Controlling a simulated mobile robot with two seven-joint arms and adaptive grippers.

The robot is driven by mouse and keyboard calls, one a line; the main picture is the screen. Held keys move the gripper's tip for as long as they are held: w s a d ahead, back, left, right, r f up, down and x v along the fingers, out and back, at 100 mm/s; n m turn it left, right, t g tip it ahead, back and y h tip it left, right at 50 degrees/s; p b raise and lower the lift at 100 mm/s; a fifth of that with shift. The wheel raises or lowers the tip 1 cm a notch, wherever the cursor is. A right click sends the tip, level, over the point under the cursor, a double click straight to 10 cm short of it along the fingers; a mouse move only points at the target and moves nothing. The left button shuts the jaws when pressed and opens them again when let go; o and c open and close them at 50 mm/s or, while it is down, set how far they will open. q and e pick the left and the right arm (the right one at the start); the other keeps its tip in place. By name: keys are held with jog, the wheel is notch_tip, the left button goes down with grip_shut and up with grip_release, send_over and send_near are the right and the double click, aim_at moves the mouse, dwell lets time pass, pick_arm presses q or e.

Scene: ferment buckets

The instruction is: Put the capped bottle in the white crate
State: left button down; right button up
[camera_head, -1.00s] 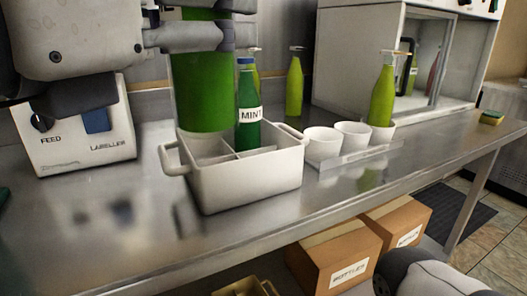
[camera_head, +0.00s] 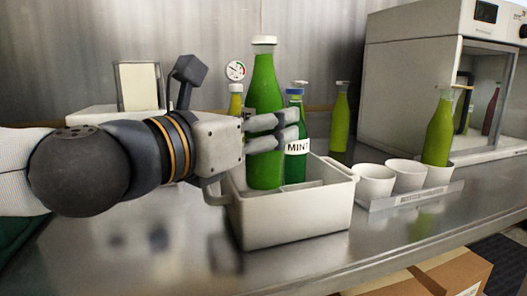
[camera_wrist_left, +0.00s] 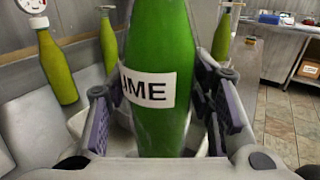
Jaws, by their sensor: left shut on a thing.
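My left gripper (camera_head: 288,130) is shut around a green bottle (camera_head: 264,95) with a white cap, held upright. In the left wrist view the bottle (camera_wrist_left: 160,50) carries a label ending in "IME", between the two fingers. Its base is within the outline of the left part of the white crate (camera_head: 290,222); I cannot tell whether it touches the crate floor. A green "MINT" bottle (camera_head: 297,146) with a blue cap stands in the crate to its right. My right gripper is not in view.
A rack (camera_head: 410,196) with white cups (camera_head: 373,182) stands right of the crate, with a yellow-green bottle (camera_head: 438,132) in one cup. More yellow-green bottles (camera_head: 340,122) stand behind. A grey cabinet (camera_head: 412,70) is at the back right. The counter front is clear.

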aim_at(263, 156)
pick_arm(q)
jog(key=f, duration=0.3)
jog(key=shift+w+f+b, duration=0.3)
jog(key=shift+f+b, duration=0.05)
jog(key=shift+f, duration=0.05)
jog(key=shift+r, duration=0.1)
jog(key=shift+f+b, duration=0.4)
jog(key=shift+f, duration=0.3)
jog(key=c, duration=0.8)
grip_release()
jog(key=shift+o, duration=0.2)
jog(key=shift+r, duration=0.1)
